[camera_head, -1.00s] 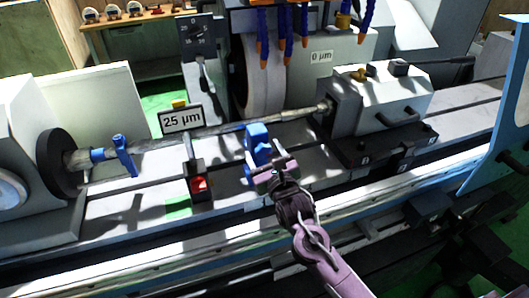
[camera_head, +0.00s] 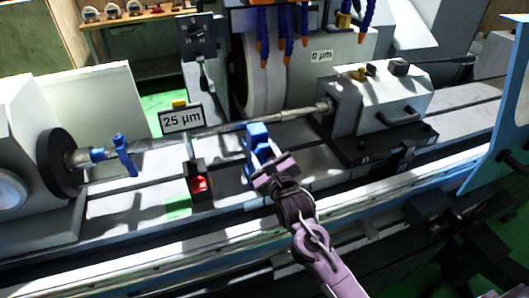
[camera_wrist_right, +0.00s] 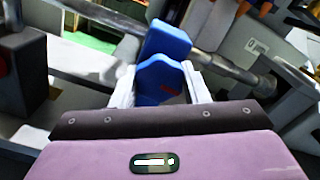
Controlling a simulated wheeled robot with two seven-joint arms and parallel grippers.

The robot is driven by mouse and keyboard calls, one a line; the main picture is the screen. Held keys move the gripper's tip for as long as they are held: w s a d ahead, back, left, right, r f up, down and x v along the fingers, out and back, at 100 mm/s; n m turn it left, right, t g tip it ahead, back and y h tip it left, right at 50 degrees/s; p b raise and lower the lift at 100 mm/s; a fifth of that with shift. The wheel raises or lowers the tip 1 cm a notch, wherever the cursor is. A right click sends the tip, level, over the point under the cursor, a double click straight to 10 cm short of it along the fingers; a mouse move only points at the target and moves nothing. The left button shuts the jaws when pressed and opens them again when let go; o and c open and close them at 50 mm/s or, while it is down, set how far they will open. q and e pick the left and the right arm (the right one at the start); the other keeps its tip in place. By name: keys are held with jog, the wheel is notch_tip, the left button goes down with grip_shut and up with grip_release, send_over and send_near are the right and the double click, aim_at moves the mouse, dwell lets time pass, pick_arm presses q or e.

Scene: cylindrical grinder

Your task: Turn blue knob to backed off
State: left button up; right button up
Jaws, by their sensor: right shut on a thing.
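The blue knob (camera_wrist_right: 157,80) sits between the two pale fingers of my right gripper (camera_head: 266,167) in the right wrist view, with a finger against each side. A small red mark shows on its face. Behind it stands the blue rest body (camera_head: 257,133), just below the long grey workpiece shaft (camera_head: 220,128). In the head view my right gripper reaches up from the lower right and largely hides the knob. The right gripper is shut on the knob. My left gripper is in neither view.
The white tailstock (camera_head: 385,100) is right; blue coolant hoses (camera_head: 285,35) hang above the grinding wheel.

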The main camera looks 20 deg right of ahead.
jog(key=n, duration=0.5)
jog(key=shift+n+p, duration=0.3)
jog(key=shift+p, duration=0.05)
jog(key=n, duration=0.4)
jog(key=shift+n+p, duration=0.3)
jog(key=shift+p, duration=0.1)
jog(key=n+p, duration=0.1)
jog(key=n, duration=0.3)
jog(key=shift+r+n, duration=0.1)
jog(key=shift+n, duration=0.2)
jog(key=n, duration=0.4)
jog(key=shift+p, duration=0.3)
jog(key=shift+n, duration=0.3)
jog(key=o, duration=1)
jog(key=shift+s, duration=0.1)
